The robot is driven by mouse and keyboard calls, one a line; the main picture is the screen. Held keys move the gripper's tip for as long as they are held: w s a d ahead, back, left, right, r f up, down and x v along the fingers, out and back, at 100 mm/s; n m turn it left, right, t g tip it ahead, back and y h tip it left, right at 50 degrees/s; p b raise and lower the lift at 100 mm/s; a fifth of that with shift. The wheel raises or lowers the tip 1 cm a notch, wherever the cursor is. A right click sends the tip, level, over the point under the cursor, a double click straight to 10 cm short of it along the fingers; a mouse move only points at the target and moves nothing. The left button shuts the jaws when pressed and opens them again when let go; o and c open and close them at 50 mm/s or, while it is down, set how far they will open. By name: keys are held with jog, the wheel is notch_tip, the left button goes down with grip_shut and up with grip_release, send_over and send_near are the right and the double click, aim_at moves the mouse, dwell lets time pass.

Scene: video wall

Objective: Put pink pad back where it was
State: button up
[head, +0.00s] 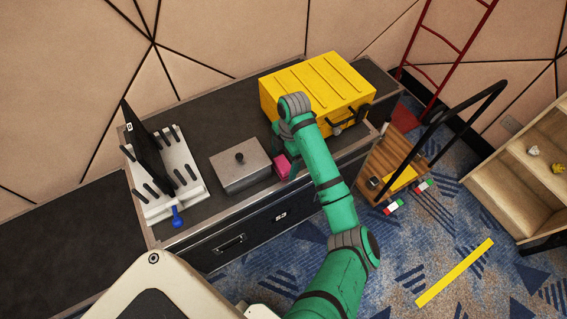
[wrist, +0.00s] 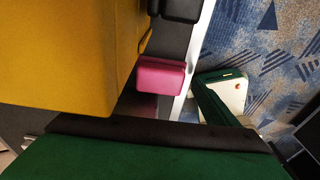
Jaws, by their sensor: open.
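The pink pad (head: 282,167) is a small pink block on the dark cabinet top, between the grey lidded box and the yellow case. It also shows in the wrist view (wrist: 161,76), beside the yellow case and close to the pale cabinet edge. My gripper (head: 287,157) is open and right at the pad, reaching down from above. The arm and gripper partly cover the pad in the head view. I cannot tell whether the fingers touch it or stand around it. Green and black parts of my gripper fill the bottom of the wrist view.
The yellow case (head: 318,86) stands close behind my gripper. A grey box (head: 240,170) with a black knob is left of the pad. A white rack (head: 165,190) with a black panel and blue handle is farther left. A wooden cart (head: 395,160) stands right of the cabinet.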

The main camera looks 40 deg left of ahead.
aim_at(287, 161)
notch_tip(287, 161, up, 10)
jog(key=w, duration=0.1)
jog(key=shift+d, duration=0.25)
dwell(0.6)
